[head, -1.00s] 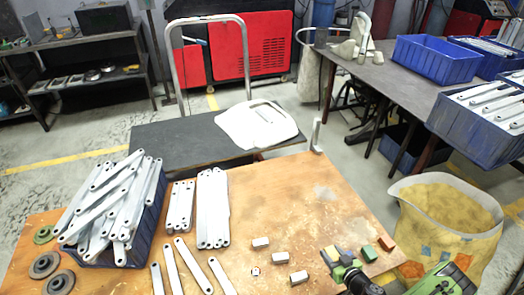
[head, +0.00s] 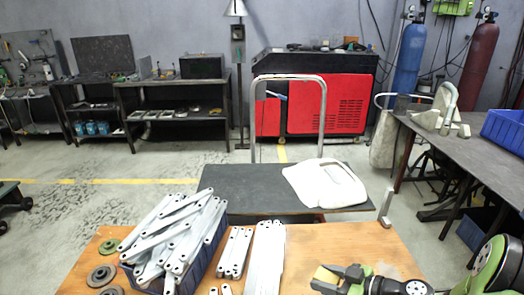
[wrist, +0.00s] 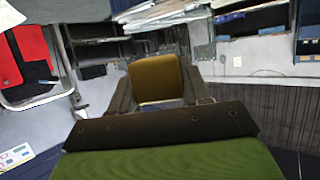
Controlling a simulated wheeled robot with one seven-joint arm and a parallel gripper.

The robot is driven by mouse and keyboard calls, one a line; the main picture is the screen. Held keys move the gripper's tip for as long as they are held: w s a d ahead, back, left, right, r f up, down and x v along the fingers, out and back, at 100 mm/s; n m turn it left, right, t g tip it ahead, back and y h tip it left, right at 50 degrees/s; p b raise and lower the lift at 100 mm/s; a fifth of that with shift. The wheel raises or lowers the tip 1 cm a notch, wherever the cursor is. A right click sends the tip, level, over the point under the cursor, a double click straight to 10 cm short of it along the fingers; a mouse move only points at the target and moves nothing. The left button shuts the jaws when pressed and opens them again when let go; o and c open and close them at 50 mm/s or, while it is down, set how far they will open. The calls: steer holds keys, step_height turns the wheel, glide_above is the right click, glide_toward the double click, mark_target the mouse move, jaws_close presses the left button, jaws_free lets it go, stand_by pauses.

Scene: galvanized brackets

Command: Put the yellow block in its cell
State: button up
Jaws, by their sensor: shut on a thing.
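The yellow block (head: 327,275) is in my gripper (head: 331,279), at the lower right of the head view over the wooden table. In the wrist view the yellow block (wrist: 154,80) sits between the two dark fingers of my gripper (wrist: 156,90), which press on its left and right sides. The gripper is shut on it. The block's cell cannot be made out in the head view. A light sheet with small coloured squares (wrist: 17,157) shows at the lower left of the wrist view; I cannot tell if it holds the cell.
A blue crate (head: 212,262) heaped with pale brackets stands on the wooden table (head: 312,237), with flat brackets (head: 266,258) to its right and dark discs (head: 102,275) to its left. A dark cart (head: 245,185) bears a white panel (head: 325,182) behind the table.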

mark_target(325, 277)
steer(key=shift+s+a+r+p, duration=0.2)
steer(key=shift+a+r+p, duration=0.2)
steer(key=shift+a+r, duration=0.2)
step_height(325, 277, up, 7)
steer(key=p, duration=1.2)
steer(key=shift+d, duration=0.15)
steer(key=shift+f, duration=0.15)
steer(key=shift+f, duration=0.1)
steer(key=shift+w+d+f+b, duration=0.1)
steer(key=shift+d+f+b, duration=0.1)
steer(key=shift+f+b, duration=0.1)
steer(key=s+d+f+m+t+h+b, duration=0.2)
steer(key=d+f, duration=0.5)
steer(key=f, duration=0.4)
steer(key=s+d+f+m+t+h+b, duration=0.1)
steer(key=d+f+m+h+b, duration=0.3)
steer(key=d+f, duration=0.4)
steer(key=s+d+f+m+t+h+b, duration=0.2)
steer(key=d+f+b, duration=0.4)
steer(key=f, duration=0.9)
steer(key=shift+s+d+f+m+t+h, duration=0.3)
steer(key=shift+s+d+f+m+h, duration=0.15)
steer(key=shift+d+m+h, duration=0.55)
steer(key=shift+a, duration=0.15)
step_height(325, 277, down, 10)
steer(key=b, duration=0.4)
steer(key=shift+r+b, duration=0.25)
steer(key=shift+b, duration=0.05)
